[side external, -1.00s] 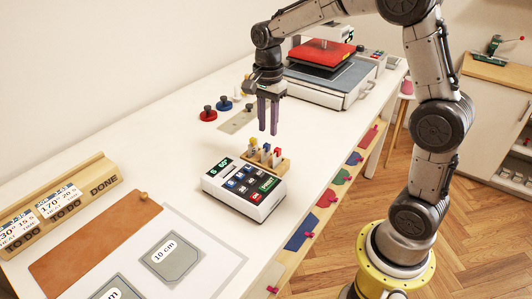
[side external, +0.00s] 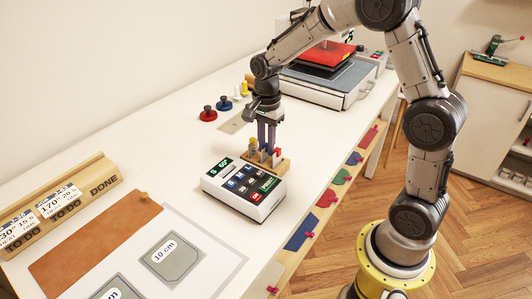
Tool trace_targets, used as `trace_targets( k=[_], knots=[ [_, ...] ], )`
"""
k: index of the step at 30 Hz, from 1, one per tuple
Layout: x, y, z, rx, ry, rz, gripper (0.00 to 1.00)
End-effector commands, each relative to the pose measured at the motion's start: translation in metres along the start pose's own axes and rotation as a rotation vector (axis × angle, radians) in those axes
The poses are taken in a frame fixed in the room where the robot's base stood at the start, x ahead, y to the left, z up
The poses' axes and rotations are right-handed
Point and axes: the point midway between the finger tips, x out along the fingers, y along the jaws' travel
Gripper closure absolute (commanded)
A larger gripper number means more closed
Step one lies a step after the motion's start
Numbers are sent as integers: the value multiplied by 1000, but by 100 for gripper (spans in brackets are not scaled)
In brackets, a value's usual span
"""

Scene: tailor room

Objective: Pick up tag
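My gripper (side external: 266,151) points straight down, with its two purple fingers at a small wooden holder (side external: 283,167) behind the keypad device. Several small upright pieces stand in this holder; they may be the tags, but they are too small to read. A yellowish one (side external: 253,147) stands left of the fingers and a red and white one (side external: 277,154) stands right of them. The fingertips are at the middle piece and mostly hide it. A narrow gap shows between the fingers, but whether they touch the piece cannot be seen.
The keypad device (side external: 243,190) stands directly in front of the holder. Red (side external: 208,114) and blue (side external: 224,104) knobbed discs lie behind. A heat press (side external: 325,75) stands at the back. A card rack (side external: 60,195), leather sheet (side external: 95,243) and 10 cm template (side external: 171,257) lie at the left front.

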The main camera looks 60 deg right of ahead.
Motion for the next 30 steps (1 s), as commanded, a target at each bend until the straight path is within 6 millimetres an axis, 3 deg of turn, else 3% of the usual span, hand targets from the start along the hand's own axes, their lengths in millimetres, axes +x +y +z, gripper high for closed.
trace_targets(
  k=[16,30],
  knots=[
    [-6,0,0,0,0,-2,100],
    [-86,-1,0,0,1,-3,100]
  ],
)
